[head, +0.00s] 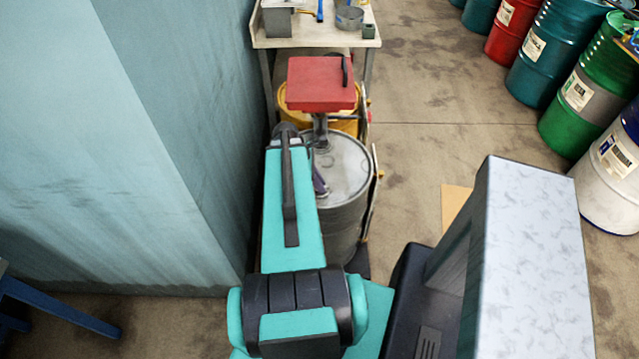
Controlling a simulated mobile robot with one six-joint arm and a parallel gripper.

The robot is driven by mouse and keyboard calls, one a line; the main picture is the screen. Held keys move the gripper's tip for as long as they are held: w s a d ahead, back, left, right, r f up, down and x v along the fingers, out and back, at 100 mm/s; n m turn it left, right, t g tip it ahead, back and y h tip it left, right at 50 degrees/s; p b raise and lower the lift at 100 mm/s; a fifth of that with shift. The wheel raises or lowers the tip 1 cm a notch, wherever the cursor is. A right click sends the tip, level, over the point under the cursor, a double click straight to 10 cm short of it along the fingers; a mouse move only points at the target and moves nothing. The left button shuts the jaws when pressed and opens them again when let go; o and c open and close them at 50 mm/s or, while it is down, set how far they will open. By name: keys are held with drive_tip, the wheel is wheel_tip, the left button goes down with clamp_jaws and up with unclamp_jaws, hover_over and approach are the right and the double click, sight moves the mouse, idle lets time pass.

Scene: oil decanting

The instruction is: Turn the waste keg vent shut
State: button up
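A grey steel drum (345,222), which I take to be the waste keg, stands upright beyond my arm near the teal wall. Its pale lid (349,168) is partly covered by my arm. A dark upright part (320,130) shows over the lid's far side, below a red box-like thing (318,92) with a black handle on top. A small dark purple piece (320,183) shows at the lid's left beside my arm; I cannot tell what it is. I cannot make out the vent or how it is turned. My gripper is not in view; my arm link reaches over the drum's left side.
A yellow drum (345,124) stands behind the grey one. A teal wall (110,150) closes off the left. Several coloured drums line the right, with open floor (430,130) between.

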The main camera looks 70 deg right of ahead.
clamp_jaws()
drive_tip(key=shift+d+m, duration=0.1)
drive_tip(key=shift+m, duration=0.3)
drive_tip(key=m, duration=0.1)
drive_tip(key=m+y, duration=0.1)
drive_tip(key=m, duration=0.1)
drive_tip(key=shift+d+y, duration=0.2)
drive_tip(key=shift+y, duration=0.1)
drive_tip(key=m+y, duration=0.1)
drive_tip(key=m, duration=0.1)
drive_tip(key=m+b, duration=0.1)
drive_tip(key=m, duration=0.2)
drive_tip(key=shift+d+y, duration=0.1)
drive_tip(key=shift+y, duration=0.3)
drive_tip(key=m, duration=0.2)
drive_tip(key=m+t+y+b, duration=0.1)
drive_tip(key=m, duration=0.1)
drive_tip(key=shift+s+d+m+y, duration=0.1)
drive_tip(key=shift+m+y, duration=0.2)
drive_tip(key=m, duration=0.2)
drive_tip(key=m+t+b, duration=0.1)
drive_tip(key=m, duration=0.1)
drive_tip(key=shift+s+m+t+y, duration=0.15)
drive_tip(key=shift+m+t+y, duration=0.15)
drive_tip(key=shift+y, duration=0.1)
